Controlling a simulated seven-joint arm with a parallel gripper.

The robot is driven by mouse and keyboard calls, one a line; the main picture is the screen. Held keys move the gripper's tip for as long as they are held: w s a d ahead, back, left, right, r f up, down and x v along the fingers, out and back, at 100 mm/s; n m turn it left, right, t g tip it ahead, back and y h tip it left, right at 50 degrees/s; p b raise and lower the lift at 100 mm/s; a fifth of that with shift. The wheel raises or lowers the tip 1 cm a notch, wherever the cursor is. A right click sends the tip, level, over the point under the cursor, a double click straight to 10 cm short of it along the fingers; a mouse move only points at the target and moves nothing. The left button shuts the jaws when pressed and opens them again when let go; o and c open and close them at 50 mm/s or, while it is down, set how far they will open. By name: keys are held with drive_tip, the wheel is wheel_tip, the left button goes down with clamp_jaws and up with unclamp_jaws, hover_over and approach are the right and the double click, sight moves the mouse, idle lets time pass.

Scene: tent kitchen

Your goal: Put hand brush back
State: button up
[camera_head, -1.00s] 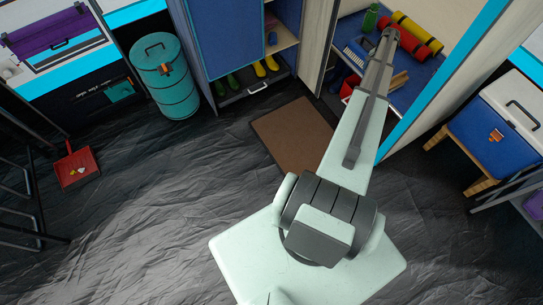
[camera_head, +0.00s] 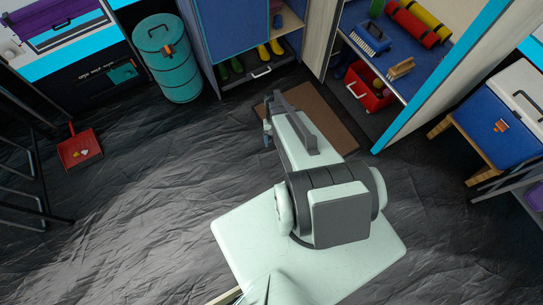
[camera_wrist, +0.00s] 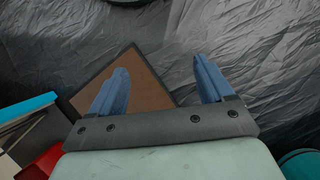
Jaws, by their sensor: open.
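Two brushes lie on the blue shelf (camera_head: 413,88) of the open cabinet at the upper right in the head view: a blue brush (camera_head: 371,40) with pale bristles and a tan brush (camera_head: 401,68). I cannot tell which is the task's hand brush. My gripper (camera_wrist: 160,88) is open and empty in the wrist view, its two blue fingers spread above the brown mat and dark floor. In the head view my gripper (camera_head: 268,131) is small and partly hidden by my arm, left of the cabinet and apart from both brushes.
A red and a yellow roll (camera_head: 425,20) lie behind the brushes. A red toolbox (camera_head: 370,92) stands under the shelf. A red dustpan (camera_head: 79,150) with small bits lies on the floor at left. A teal drum (camera_head: 168,60) stands at the back. The floor between is clear.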

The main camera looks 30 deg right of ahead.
drive_tip(key=s+a+r+n+g+h, duration=0.1)
drive_tip(key=s+a+r+n, duration=0.1)
drive_tip(key=s+a, duration=0.4)
drive_tip(key=s+a+r+n+g, duration=0.1)
drive_tip(key=s+a+r+n, duration=0.1)
drive_tip(key=s+a, duration=0.5)
drive_tip(key=s+n, duration=0.1)
drive_tip(key=s, duration=0.4)
drive_tip(key=shift+s+h, duration=0.4)
drive_tip(key=shift+a, duration=0.1)
